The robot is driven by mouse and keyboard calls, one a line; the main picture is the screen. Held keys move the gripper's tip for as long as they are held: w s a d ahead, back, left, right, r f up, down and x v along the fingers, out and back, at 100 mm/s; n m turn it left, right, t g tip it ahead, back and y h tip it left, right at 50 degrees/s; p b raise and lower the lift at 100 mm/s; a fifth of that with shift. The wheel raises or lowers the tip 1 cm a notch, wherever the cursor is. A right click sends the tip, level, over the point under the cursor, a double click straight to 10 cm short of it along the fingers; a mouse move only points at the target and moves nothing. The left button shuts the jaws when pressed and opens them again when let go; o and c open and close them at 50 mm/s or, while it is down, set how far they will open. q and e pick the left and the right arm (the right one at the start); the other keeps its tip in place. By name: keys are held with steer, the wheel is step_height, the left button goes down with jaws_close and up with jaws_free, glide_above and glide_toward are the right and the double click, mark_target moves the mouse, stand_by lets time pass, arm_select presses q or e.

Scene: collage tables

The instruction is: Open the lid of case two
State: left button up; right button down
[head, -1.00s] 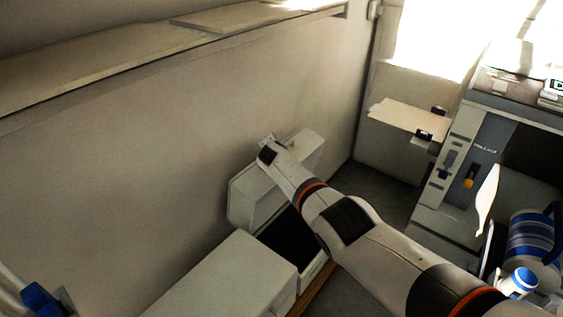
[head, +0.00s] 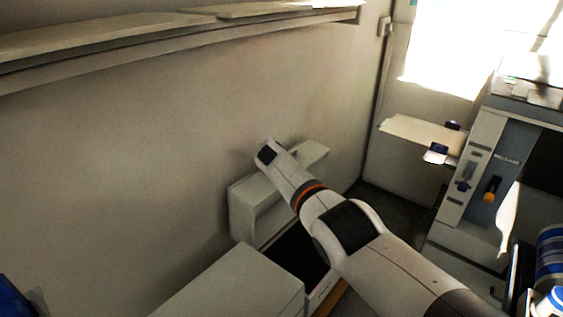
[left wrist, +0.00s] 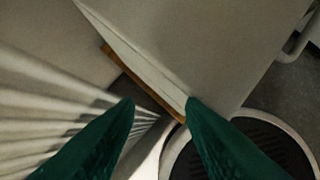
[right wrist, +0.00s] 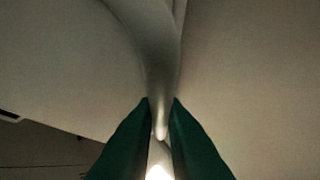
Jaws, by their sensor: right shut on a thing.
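A white case (head: 317,292) with a dark inside (head: 297,255) stands open by the wall in the head view. Its pale lid (head: 242,213) is raised, with its hollow underside facing the opening. My right arm reaches over the case to the lid's upper edge; its fingertips are hidden in the head view. In the right wrist view my right gripper (right wrist: 160,103) is shut on a curved, pale handle (right wrist: 160,60). In the left wrist view my left gripper (left wrist: 160,100) is open and empty, above a pale case-like body (left wrist: 190,45).
A closed white case (head: 235,285) stands in front of the open one. A long shelf (head: 180,35) runs along the wall above. A grey machine (head: 475,185) with a side tray (head: 415,131) stands at right. A blue-striped container (head: 552,255) is at the right edge.

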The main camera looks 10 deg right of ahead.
steer(key=shift+w+r, duration=0.15)
steer(key=shift+r, duration=0.25)
steer(key=c, duration=1.5)
jaws_free()
steer(key=shift+f, duration=0.15)
